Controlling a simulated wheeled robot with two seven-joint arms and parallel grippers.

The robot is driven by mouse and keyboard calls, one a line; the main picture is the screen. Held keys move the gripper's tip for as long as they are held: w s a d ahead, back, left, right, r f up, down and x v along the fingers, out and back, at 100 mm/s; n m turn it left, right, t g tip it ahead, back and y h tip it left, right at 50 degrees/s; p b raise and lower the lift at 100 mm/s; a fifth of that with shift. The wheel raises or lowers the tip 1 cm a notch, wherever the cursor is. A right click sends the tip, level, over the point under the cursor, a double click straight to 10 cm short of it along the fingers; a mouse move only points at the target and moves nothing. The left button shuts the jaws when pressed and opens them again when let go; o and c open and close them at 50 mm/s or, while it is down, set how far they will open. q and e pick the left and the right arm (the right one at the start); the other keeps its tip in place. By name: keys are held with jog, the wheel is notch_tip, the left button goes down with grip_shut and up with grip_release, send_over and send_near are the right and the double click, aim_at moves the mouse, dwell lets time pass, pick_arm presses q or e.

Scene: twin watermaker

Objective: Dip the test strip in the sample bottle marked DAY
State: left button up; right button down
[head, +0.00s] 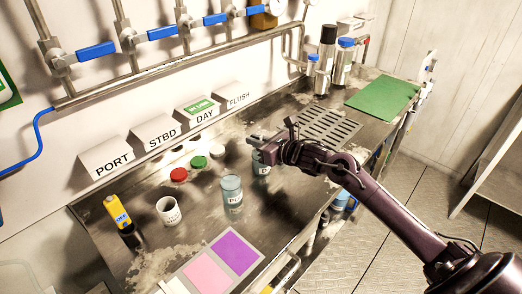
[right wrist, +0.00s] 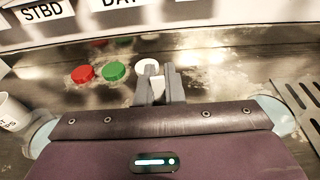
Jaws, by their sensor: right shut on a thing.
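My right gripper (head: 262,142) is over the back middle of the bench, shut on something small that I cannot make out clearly. Its fingers (right wrist: 160,90) also show in the right wrist view. No test strip can be told apart for sure. A clear bottle with a label starting with D (head: 262,168) stands under the gripper, partly hidden by it. Another clear labelled bottle (head: 232,196) stands to its front left. The DAY sign (head: 203,115), with a green plate on it, stands at the back. My left gripper is out of view.
Red (head: 179,175), green (head: 198,162) and white (head: 217,151) caps lie in a row behind the bottles. A white cup (head: 169,210) and a yellow device (head: 118,211) stand left. A pink and purple mat (head: 205,273) lies in front; a slotted drain (head: 332,127) is right.

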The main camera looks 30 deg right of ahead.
jog(key=shift+r, duration=0.1)
notch_tip(320, 180, up, 11)
jog(key=p, duration=0.5)
dwell(0.9)
